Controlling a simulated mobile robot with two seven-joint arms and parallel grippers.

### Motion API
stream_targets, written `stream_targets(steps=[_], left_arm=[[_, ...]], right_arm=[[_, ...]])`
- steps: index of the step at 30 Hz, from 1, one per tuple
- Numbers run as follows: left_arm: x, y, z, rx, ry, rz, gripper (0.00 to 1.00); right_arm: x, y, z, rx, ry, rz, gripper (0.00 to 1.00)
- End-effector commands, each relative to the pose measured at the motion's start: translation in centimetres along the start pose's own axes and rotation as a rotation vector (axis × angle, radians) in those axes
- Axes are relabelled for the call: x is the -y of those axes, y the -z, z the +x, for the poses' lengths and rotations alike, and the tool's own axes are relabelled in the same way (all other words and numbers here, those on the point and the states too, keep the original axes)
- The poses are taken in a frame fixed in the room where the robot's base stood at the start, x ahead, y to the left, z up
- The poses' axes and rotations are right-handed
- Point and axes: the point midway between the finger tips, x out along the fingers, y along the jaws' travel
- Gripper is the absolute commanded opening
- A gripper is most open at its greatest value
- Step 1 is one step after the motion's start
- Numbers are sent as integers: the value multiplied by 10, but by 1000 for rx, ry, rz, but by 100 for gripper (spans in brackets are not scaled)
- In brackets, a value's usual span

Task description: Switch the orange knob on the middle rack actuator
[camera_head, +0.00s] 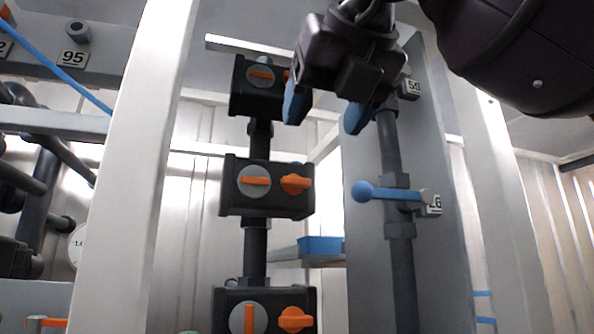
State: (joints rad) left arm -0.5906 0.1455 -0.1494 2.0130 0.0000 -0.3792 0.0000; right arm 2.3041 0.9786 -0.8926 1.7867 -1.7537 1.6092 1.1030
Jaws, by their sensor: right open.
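The middle actuator (267,206) is a black box on a vertical dark pipe at the picture's centre. Its orange knob (296,184) sits on the right of its face, with its bar about horizontal. Left of it is a grey disc (254,180) with a horizontal orange bar. My right gripper (326,112) is above and to the right of this knob, pointing down, with its blue fingers apart and nothing between them. It partly hides the upper actuator (262,104) and its orange knob. My left gripper is not in view.
A lower actuator (263,294) shows a vertical orange bar on its disc. A blue valve lever (390,194) sticks out from a second pipe on the right. A white post (155,170) stands at left. My dark arm fills the top right.

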Motion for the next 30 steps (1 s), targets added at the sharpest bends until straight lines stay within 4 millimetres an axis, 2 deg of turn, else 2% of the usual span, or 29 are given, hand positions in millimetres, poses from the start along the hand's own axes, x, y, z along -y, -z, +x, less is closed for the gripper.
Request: stream_targets(steps=[6,15,21,30], left_arm=[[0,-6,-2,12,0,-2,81],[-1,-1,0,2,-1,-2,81],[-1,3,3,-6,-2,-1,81],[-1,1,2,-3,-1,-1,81]], right_arm=[[0,2,39,-6,1,0,70],[0,1,83,-4,-1,1,70],[0,1,96,-2,0,1,70],[0,1,98,-2,0,1,70]])
